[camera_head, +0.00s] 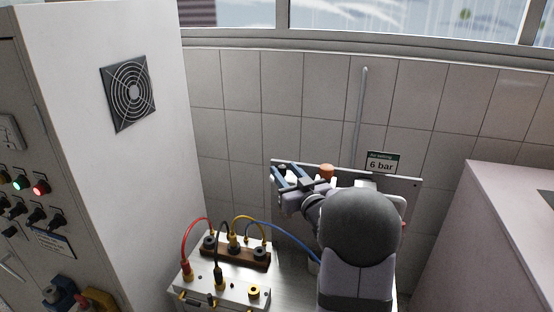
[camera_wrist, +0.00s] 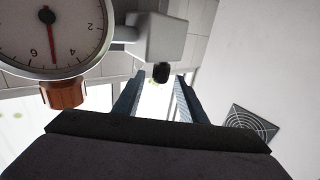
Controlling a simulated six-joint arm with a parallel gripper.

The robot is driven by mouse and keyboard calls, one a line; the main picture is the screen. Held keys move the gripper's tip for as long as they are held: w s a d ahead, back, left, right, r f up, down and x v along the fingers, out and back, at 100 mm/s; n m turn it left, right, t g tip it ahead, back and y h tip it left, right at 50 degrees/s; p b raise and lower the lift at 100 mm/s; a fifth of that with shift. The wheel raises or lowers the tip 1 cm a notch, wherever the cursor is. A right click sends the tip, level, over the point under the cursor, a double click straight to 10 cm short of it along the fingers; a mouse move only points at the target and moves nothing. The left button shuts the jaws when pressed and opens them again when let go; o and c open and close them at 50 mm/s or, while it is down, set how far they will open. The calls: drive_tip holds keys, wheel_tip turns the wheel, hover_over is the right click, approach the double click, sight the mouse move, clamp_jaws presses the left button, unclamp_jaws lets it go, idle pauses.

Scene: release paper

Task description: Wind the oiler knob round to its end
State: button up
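In the wrist view, a small black knob (camera_wrist: 161,72) sits on a pale grey block (camera_wrist: 163,38), likely the oiler. My gripper (camera_wrist: 157,78) is open, its two fingers apart with clear gaps either side of the knob. The knob shows between the fingertips; how deep it sits between them I cannot tell. In the head view, my gripper (camera_head: 290,177) is at the left end of the wall panel (camera_head: 412,186). My arm hides most of the unit there.
A round gauge (camera_wrist: 52,35) and an orange-brown knob (camera_wrist: 63,93) are close beside the fingers; the orange knob also shows in the head view (camera_head: 327,170). A "6 bar" sign (camera_head: 381,163) is behind. A cable box (camera_head: 222,287) stands below left, a cabinet (camera_head: 160,170) further left.

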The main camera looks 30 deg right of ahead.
drive_tip(key=shift+w+d+p, duration=0.2)
drive_tip(key=shift+w+p, duration=0.5)
drive_tip(key=shift+w, duration=0.95)
drive_tip(key=shift+w+d+p, duration=0.2)
drive_tip(key=shift+w+p, duration=0.5)
drive_tip(key=shift+w, duration=0.9)
clamp_jaws()
